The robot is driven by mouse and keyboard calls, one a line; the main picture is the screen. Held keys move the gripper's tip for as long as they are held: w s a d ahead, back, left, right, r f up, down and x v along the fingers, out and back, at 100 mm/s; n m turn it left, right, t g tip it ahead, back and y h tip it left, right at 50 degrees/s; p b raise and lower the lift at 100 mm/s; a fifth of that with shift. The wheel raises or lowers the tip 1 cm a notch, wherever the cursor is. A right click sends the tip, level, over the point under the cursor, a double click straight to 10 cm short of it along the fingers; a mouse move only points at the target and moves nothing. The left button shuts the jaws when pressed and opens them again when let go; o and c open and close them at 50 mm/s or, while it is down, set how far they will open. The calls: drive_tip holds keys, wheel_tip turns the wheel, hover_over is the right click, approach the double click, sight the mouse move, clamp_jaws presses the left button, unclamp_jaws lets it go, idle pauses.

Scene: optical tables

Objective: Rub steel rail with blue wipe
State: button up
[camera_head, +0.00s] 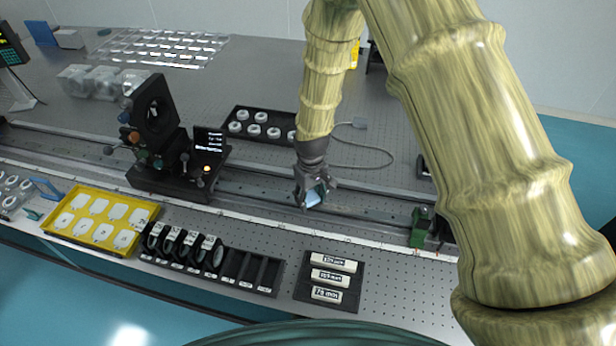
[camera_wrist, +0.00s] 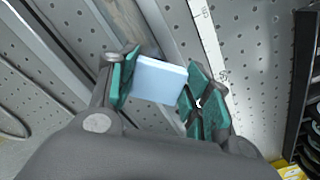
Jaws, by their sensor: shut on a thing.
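My gripper (camera_head: 314,196) is shut on the blue wipe (camera_head: 316,195), a small light-blue block. In the wrist view, the wipe (camera_wrist: 160,79) sits between the two green-padded fingers of my gripper (camera_wrist: 158,85). The steel rail (camera_head: 265,189) runs across the table, and my gripper is over it in the head view. In the wrist view, the rail (camera_wrist: 182,40) passes diagonally behind the wipe. I cannot tell whether the wipe touches the rail.
A black optical mount (camera_head: 157,115) stands on the rail to the left. A black tray with white rings (camera_head: 262,118) lies behind. A yellow tray (camera_head: 60,235), a lens rack (camera_head: 262,275) and a label tray (camera_head: 318,301) line the front edge.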

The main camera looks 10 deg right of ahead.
drive_tip(key=r, duration=0.2)
drive_tip(key=r+p, duration=0.1)
drive_tip(key=r, duration=0.1)
drive_tip(key=shift+s+d+r, duration=0.1)
drive_tip(key=shift+d, duration=0.1)
wheel_tip(320, 180, up, 2)
drive_tip(key=shift+p, duration=0.95)
drive_tip(key=shift+r+p, duration=0.45)
drive_tip(key=shift+r, duration=0.4)
